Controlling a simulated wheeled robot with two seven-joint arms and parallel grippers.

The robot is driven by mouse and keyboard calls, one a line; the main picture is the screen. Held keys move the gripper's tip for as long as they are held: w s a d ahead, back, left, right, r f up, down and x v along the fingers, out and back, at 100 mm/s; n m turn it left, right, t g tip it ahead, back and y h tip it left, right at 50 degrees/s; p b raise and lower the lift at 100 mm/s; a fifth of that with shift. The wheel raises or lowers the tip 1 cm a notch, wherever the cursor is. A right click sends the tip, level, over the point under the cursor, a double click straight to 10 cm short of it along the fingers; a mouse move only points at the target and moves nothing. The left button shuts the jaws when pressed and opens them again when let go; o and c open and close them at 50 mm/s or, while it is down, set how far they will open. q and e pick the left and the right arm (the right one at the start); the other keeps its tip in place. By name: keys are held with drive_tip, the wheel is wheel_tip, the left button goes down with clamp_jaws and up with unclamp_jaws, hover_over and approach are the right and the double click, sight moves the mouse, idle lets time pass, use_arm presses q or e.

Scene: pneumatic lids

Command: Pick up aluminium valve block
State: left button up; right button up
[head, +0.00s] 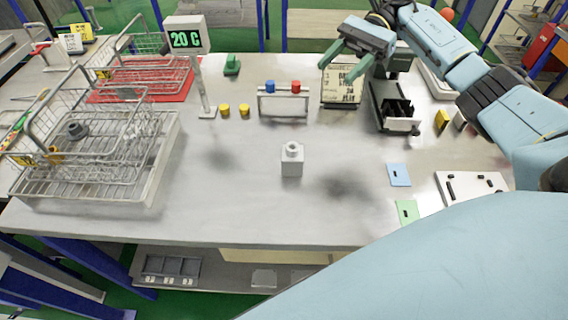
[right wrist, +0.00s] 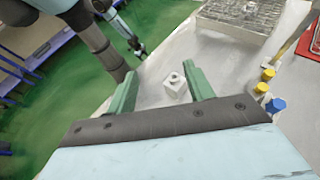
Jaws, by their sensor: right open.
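The aluminium valve block (head: 291,162) is a small light-grey cube with a round port on top. It stands upright on the bare middle of the metal table in the head view. My right gripper (head: 340,66) has green fingers and is open and empty, raised above the back right of the table, well apart from the block. In the right wrist view the block (right wrist: 174,86) shows beyond and between the open fingers (right wrist: 160,88). In the right wrist view another arm, which may be my left one, shows at the upper left; its gripper (right wrist: 137,46) is too small to judge.
A wire basket (head: 95,150) stands in a tray at the left, with a red mat (head: 140,88) behind. A display post (head: 200,80), yellow caps (head: 234,110) and a rack with blue and red caps (head: 283,103) stand behind the block. Blue (head: 399,175) and green (head: 407,212) cards lie right.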

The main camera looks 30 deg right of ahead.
wheel_tip(320, 180, down, 7)
drive_tip(key=w+b, duration=0.1)
drive_tip(key=b, duration=0.6)
approach(290, 149)
drive_tip(key=w+x, duration=0.1)
drive_tip(key=x, duration=0.6)
drive_tip(key=p+x, duration=0.1)
drive_tip(key=x, duration=0.1)
drive_tip(key=shift+s+f, duration=0.3)
drive_tip(key=shift+s, duration=0.05)
use_arm(q)
wheel_tip(290, 149, down, 8)
drive_tip(key=s, duration=0.1)
drive_tip(key=shift+s+f+g, duration=0.15)
drive_tip(key=shift+s+g, duration=0.15)
drive_tip(key=shift+s, duration=0.05)
drive_tip(key=shift+d, duration=0.15)
use_arm(e)
drive_tip(key=shift+c, duration=0.4)
clamp_jaws()
